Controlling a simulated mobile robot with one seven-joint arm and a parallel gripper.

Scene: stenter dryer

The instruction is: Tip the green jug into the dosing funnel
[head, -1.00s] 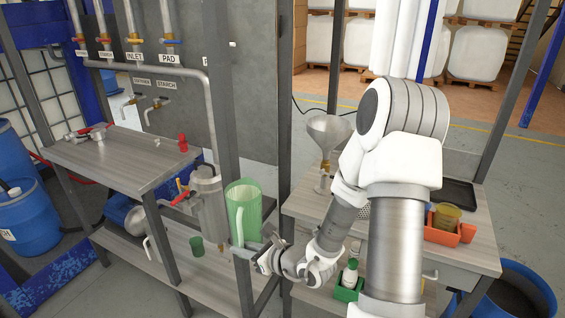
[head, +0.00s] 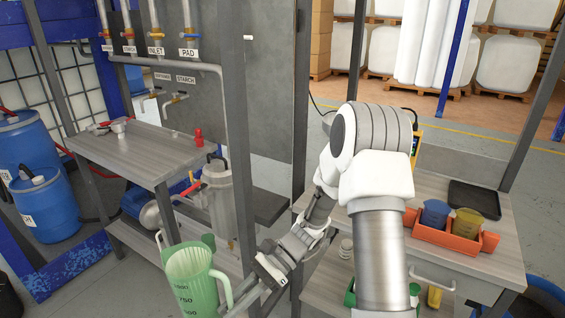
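The jug appears held in front of the left bench. I cannot make out what is inside it. The dosing funnel is not visible now; my arm covers the area where it showed earlier.
The left bench (head: 130,150) carries a red-topped item (head: 198,137) and stands beside a dark post (head: 238,130). A metal canister (head: 218,195) is behind the jug. On the right bench are an orange tray (head: 447,241) with cups and a black tray (head: 474,200).

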